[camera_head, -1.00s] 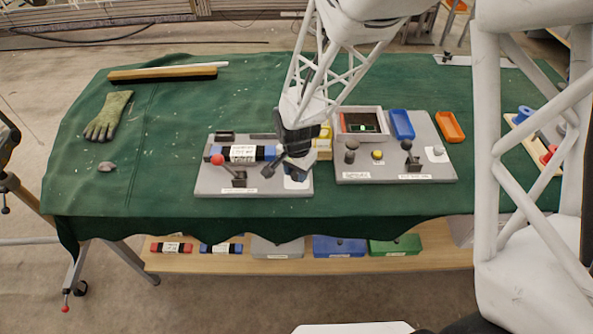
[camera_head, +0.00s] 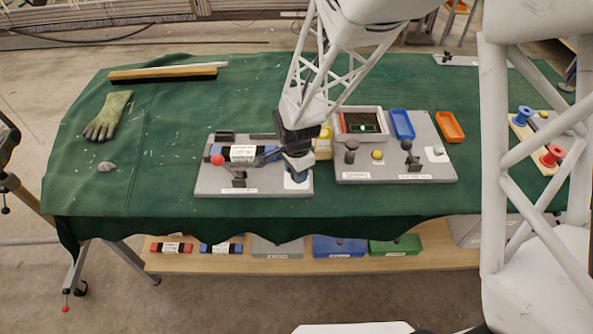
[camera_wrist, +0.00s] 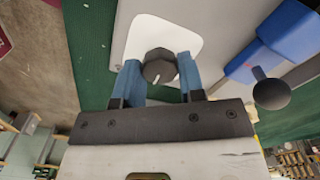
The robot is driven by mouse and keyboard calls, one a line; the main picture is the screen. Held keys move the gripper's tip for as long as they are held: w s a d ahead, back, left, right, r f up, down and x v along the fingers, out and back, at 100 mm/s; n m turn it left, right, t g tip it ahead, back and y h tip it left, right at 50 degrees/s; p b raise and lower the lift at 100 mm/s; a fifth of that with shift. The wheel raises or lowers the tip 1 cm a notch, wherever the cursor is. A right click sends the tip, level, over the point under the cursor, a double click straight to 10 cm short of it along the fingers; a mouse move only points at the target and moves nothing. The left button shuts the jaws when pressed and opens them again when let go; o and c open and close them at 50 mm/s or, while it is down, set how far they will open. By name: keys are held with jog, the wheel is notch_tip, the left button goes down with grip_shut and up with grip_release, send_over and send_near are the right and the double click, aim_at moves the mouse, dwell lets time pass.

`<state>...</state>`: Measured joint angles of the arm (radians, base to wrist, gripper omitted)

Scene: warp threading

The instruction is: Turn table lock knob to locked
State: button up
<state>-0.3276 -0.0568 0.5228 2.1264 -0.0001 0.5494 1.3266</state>
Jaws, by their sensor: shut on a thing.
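The dark, faceted lock knob (camera_wrist: 158,67) with a white pointer line sits on a white plate (camera_wrist: 185,32) in the wrist view. My gripper (camera_wrist: 158,75) has its two blue fingers on either side of the knob and is shut on it. In the head view my gripper (camera_head: 297,174) is low over the right end of the left grey board (camera_head: 215,181). The knob is mostly hidden there by the gripper. The white plate (camera_head: 290,185) shows partly beneath it. I cannot read any lock marking.
A second grey board (camera_head: 440,172) with a blue tray (camera_head: 402,124) and several small knobs lies to the right.

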jog(key=o, duration=0.9)
jog(key=shift+r, duration=0.2)
jog(key=shift+r, duration=3.75)
